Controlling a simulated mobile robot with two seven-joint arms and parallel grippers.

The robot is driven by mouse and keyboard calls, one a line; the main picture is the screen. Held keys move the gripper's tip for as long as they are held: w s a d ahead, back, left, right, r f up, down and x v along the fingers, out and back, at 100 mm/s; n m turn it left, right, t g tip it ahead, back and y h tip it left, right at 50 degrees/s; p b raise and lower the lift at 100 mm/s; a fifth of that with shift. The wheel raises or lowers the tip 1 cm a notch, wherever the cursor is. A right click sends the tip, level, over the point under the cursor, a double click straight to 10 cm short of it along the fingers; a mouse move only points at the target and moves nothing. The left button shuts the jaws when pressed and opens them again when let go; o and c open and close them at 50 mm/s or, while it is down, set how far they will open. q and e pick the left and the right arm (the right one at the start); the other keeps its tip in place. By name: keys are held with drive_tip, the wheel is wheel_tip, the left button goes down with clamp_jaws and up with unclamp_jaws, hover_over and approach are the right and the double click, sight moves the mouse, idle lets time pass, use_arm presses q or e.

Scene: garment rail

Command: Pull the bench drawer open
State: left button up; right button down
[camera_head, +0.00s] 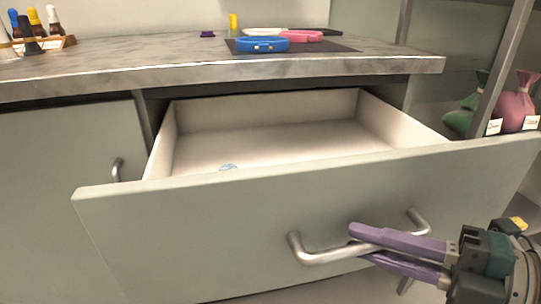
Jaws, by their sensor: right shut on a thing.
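The bench drawer (200,225) is pulled out from under the worktop, and its pale inside shows. A small bluish round thing (228,167) lies on its floor near the front. The metal bar handle (315,256) is on the grey-green drawer front. My right gripper (358,245) comes in from the lower right, its purple fingers shut around the handle bar. My left gripper is not in view.
The marbled worktop (150,62) above carries a dark mat with a blue collar (262,44) and a pink collar (301,36). Several dropper bottles stand at the left. A closed cabinet door (60,180) is left of the drawer. Sacks (515,108) sit on a shelf at right.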

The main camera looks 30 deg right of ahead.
drive_tip(key=shift+s+a, duration=0.2)
drive_tip(key=shift+s, duration=0.7)
drive_tip(key=c, duration=0.8)
unclamp_jaws()
drive_tip(key=shift+c, duration=0.2)
drive_tip(key=p+v, duration=0.1)
drive_tip(key=v, duration=0.9)
